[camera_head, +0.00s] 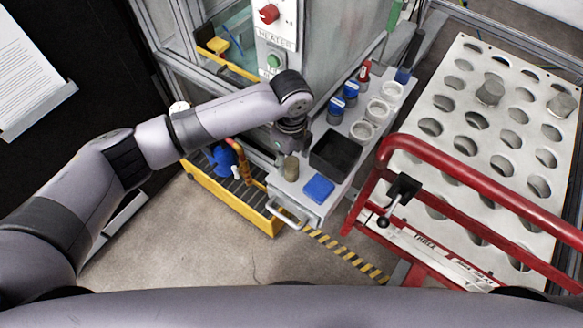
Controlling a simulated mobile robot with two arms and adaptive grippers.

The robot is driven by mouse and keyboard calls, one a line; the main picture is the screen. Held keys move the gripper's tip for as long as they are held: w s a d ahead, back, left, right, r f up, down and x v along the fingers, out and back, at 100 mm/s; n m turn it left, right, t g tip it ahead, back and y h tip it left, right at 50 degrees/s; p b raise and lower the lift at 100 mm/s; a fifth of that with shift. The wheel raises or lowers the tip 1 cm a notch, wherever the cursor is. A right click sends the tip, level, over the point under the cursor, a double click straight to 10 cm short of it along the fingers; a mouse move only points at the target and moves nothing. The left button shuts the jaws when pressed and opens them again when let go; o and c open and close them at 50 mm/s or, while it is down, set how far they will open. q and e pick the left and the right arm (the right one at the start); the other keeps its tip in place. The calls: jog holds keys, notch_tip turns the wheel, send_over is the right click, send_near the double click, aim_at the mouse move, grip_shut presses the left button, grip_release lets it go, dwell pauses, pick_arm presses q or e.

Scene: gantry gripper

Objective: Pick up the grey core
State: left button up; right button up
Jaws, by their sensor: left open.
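A small grey-brown core (290,168) stands upright near the left front corner of the light grey shelf. My left arm comes in from the left, and my left gripper (291,148) points down just above and behind this core. The gripper is open. Its fingertips are small and partly hidden by the wrist, so I cannot tell whether they touch the core. Two more grey cylinders, one on the left (490,92) and one on the right (561,105), stand in the white rack with round holes (470,75). My right gripper is not in view.
The shelf also holds a black tray (335,154), a blue block (319,188), white cups (363,131) and blue-capped containers (336,109). A yellow bin (230,200) stands at its left. A red rail (480,190) crosses in front of the rack. The floor in front is clear.

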aim_at(291, 170)
pick_arm(q)
jog(key=shift+f, duration=3.05)
jog(key=shift+c, duration=0.2)
jog(key=c, duration=1.1)
